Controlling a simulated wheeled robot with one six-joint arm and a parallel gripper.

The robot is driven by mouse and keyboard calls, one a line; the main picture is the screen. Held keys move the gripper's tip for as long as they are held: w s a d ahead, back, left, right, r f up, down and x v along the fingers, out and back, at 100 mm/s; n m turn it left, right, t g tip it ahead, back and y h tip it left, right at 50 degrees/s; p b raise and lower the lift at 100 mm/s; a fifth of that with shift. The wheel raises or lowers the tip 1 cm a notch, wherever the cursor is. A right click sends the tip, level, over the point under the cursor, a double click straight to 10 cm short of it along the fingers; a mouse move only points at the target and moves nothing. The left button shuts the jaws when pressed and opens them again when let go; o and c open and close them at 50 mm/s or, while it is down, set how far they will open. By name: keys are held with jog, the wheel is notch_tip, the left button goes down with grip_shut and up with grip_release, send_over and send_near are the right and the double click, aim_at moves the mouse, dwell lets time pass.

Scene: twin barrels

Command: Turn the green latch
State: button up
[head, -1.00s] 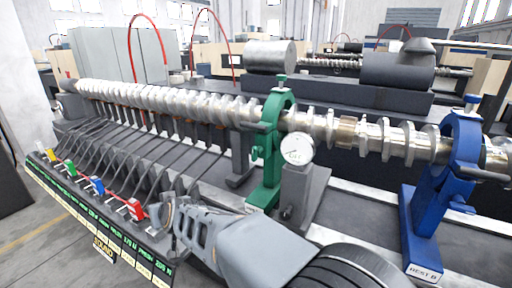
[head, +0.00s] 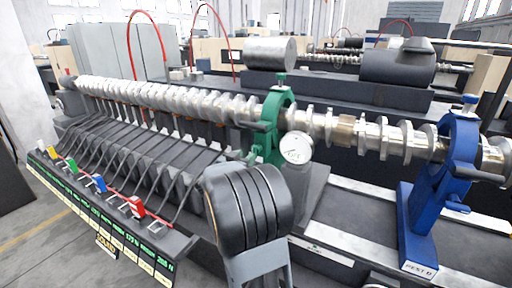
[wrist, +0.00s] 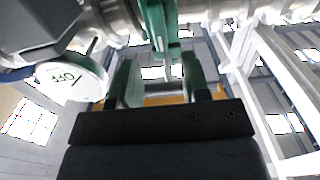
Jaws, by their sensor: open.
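The green rest (head: 284,102) clamps around the long crankshaft in the head view. The green latch is a small green lever (head: 252,156) at the rest's lower left, partly hidden by my arm. My gripper's fingers are hidden behind my dark wrist in the head view. Green parts of the rest (wrist: 158,28) show just beyond the fingertips. I cannot tell whether the latch lies between the fingers.
A round dial gauge (head: 296,148) on a grey block stands just right of the green rest, close to my arm; it also shows in the wrist view (wrist: 70,82). A blue rest (head: 457,145) stands further right. Coloured switches (head: 137,207) line the front left panel.

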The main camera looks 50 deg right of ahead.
aim_at(256, 147)
jog(key=p+x, duration=0.1)
jog(key=x, duration=0.7)
jog(key=shift+d, duration=0.35)
jog(key=c, duration=0.7)
